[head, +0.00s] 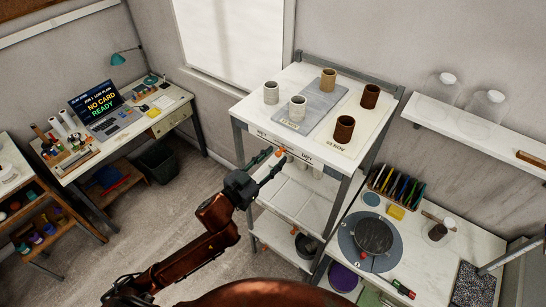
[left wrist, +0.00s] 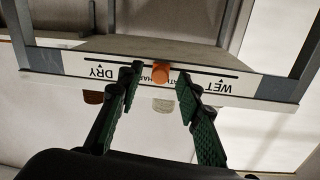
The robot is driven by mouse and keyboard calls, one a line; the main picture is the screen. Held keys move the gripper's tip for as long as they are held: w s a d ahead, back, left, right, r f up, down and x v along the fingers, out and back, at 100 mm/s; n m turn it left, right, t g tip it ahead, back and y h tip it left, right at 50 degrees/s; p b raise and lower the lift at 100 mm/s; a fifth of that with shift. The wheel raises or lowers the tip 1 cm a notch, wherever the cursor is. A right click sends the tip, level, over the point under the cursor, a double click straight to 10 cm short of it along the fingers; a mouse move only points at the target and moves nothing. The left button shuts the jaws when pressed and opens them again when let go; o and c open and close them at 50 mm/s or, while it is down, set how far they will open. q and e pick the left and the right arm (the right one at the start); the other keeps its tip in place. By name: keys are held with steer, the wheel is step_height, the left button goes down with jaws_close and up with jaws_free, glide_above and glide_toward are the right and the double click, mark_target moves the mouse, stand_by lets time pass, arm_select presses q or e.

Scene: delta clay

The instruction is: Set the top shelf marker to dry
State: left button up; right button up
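The top shelf marker is an orange knob (head: 281,150) on the white front strip of the rack's top shelf (head: 252,104). In the left wrist view the marker (left wrist: 160,74) sits about midway along a black line between the words DRY, on the left, and WET, on the right. That view is upside down; in the head view WET is on the left. My left gripper (head: 274,159) is open in front of the strip. In the left wrist view its fingertips (left wrist: 159,72) stand on either side of the marker with gaps visible. My right gripper is out of view.
Several cups stand on the top shelf, including a white cup (head: 297,108) and a brown cup (head: 344,129). A lower shelf (head: 302,198) is below. A wheel (head: 372,236) is at the right.

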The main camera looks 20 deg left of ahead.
arm_select(q)
jaws_close()
stand_by(0.4)
stand_by(0.4)
